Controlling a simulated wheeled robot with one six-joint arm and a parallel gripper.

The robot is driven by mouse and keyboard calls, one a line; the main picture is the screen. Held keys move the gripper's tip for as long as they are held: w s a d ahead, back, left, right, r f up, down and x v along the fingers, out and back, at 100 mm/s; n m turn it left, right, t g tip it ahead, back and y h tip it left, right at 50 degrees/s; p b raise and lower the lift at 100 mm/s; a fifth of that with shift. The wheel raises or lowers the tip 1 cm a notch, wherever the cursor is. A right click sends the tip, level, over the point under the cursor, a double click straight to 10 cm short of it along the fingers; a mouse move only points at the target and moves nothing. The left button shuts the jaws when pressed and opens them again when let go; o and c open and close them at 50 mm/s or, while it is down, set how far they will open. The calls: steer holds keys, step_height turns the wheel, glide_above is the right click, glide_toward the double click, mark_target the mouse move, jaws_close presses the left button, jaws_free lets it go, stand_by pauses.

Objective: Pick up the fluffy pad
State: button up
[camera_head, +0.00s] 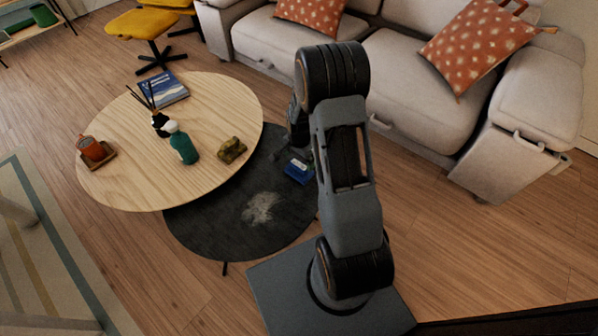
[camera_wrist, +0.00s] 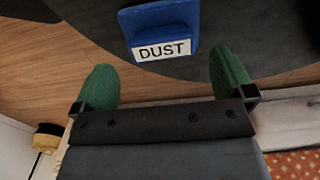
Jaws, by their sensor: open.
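A blue block with a white label reading DUST (camera_wrist: 160,30) lies on the dark low table, near its right edge in the head view (camera_head: 298,171). It is the only pad-like thing I see; no fluffy side of it shows. My gripper (camera_wrist: 165,72) is open, with its two green fingers apart and nothing between them. The block is ahead of the fingers, roughly centred between them in the wrist view. In the head view my arm hides most of the gripper, close to the block.
A pale dusty patch (camera_head: 262,207) lies on the dark table (camera_head: 195,228). The higher wooden table (camera_head: 112,148) overlaps it, holding a green bottle (camera_head: 184,148), a brown object (camera_head: 231,150), an orange mug (camera_head: 91,148) and a book (camera_head: 170,90). A sofa (camera_head: 425,104) stands behind.

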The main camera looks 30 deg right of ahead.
mark_target(299, 165)
step_height(299, 165, down, 5)
steer(key=shift+w+f+b, duration=0.1)
steer(key=shift+f+b, duration=0.05)
steer(key=shift+b, duration=1)
steer(key=c, duration=0.8)
